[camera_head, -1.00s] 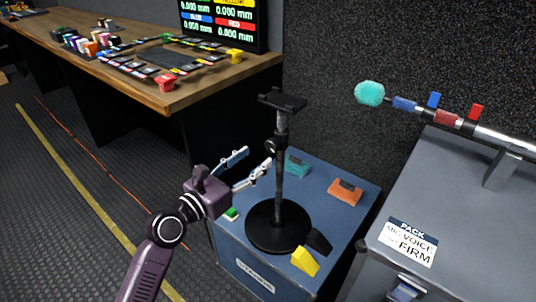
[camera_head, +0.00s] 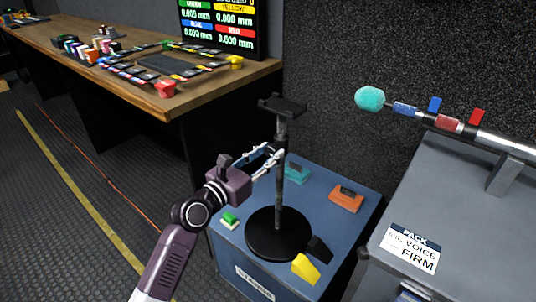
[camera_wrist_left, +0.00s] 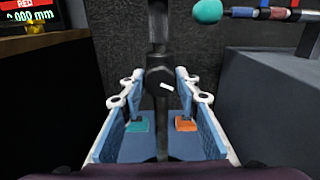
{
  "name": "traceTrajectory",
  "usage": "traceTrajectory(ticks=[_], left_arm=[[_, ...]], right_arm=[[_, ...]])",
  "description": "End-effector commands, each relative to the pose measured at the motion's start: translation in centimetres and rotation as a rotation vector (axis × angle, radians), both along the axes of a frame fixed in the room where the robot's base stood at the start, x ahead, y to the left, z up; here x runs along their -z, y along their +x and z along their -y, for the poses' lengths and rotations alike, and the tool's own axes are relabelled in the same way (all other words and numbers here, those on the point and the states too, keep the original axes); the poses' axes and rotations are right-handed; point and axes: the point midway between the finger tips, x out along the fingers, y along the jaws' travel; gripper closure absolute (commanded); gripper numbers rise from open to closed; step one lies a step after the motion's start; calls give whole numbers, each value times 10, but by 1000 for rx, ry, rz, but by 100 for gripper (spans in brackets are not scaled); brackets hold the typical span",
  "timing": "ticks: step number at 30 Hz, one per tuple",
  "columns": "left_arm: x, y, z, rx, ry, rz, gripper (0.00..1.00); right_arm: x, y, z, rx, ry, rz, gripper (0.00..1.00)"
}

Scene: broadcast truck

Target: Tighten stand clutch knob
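The black stand (camera_head: 281,190) stands upright on its round base on a blue case. Its clutch knob (camera_wrist_left: 160,82), dark with a small white mark, sits on the pole and shows between the fingers in the left wrist view. In the head view the fingers hide most of it. My left gripper (camera_head: 272,156) is at knob height on the pole, fingers apart on either side; in the wrist view (camera_wrist_left: 160,100) a gap shows between each finger and the knob. My right gripper is not in view.
The blue case (camera_head: 325,222) also carries a teal block (camera_head: 297,172), an orange block (camera_head: 346,198), a green button (camera_head: 230,219) and a yellow wedge (camera_head: 305,269). A grey case (camera_head: 450,205) with a microphone boom (camera_head: 445,122) stands right. A wooden bench (camera_head: 120,60) is behind left.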

Motion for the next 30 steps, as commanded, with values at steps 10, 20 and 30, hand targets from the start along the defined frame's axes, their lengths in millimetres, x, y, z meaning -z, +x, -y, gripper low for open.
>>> traceTrajectory(ticks=[10, 20, 30], left_arm=[[0, 0, 0, 0, 9, 5, 95], [-1, 0, 0, -1, 127, 87, 95], [0, 0, 0, 0, 379, 262, 95]], right_arm=[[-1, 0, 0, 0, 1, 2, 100], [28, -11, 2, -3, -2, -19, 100], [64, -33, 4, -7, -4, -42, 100]])
